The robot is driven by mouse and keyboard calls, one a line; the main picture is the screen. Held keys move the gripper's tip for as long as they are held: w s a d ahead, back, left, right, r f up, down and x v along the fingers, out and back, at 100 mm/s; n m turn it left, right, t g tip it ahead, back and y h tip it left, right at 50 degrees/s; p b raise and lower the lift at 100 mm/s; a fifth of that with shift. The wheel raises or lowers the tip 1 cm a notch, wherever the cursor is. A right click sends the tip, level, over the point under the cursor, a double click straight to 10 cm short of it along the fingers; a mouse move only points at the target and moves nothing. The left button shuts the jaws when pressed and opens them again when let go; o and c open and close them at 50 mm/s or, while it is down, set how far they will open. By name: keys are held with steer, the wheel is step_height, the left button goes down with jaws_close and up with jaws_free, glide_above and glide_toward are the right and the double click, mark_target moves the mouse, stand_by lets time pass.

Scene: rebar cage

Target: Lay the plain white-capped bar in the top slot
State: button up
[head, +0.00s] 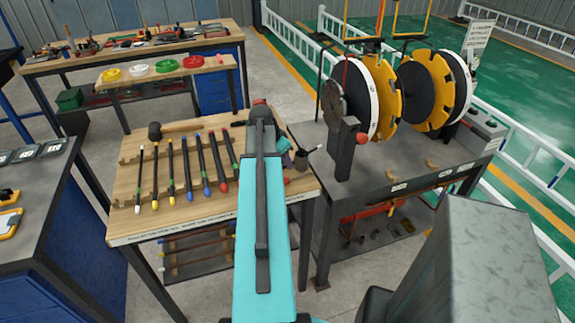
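Several dark bars with coloured caps lie side by side across notched wooden racks (127,160) on the wooden table. The leftmost bar (139,182) has white caps, with what looks like a small green mark near its lower end. To its right are bars with yellow (155,178), blue (188,168) and red (216,160) caps. I cannot make out a second white-capped bar or a slot marked as top. My teal arm reaches forward over the right part of the table. My gripper's fingers do not show, and the arm hides part of the tabletop.
A hammer (170,128) lies behind the bars. A dark cup (300,160) stands right of my arm. A grey bench (425,168) with large white-and-yellow reels (428,88) stands at right. More bars lie on the lower shelf. Other workbenches stand behind and at left.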

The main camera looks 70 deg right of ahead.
stand_by(0.5)
jaws_close()
steer(key=shift+w+r, duration=0.1)
steer(key=shift+r, duration=0.1)
step_height(320, 180, up, 10)
steer(key=b, duration=0.2)
steer(key=shift+f, duration=0.2)
stand_by(0.4)
stand_by(0.5)
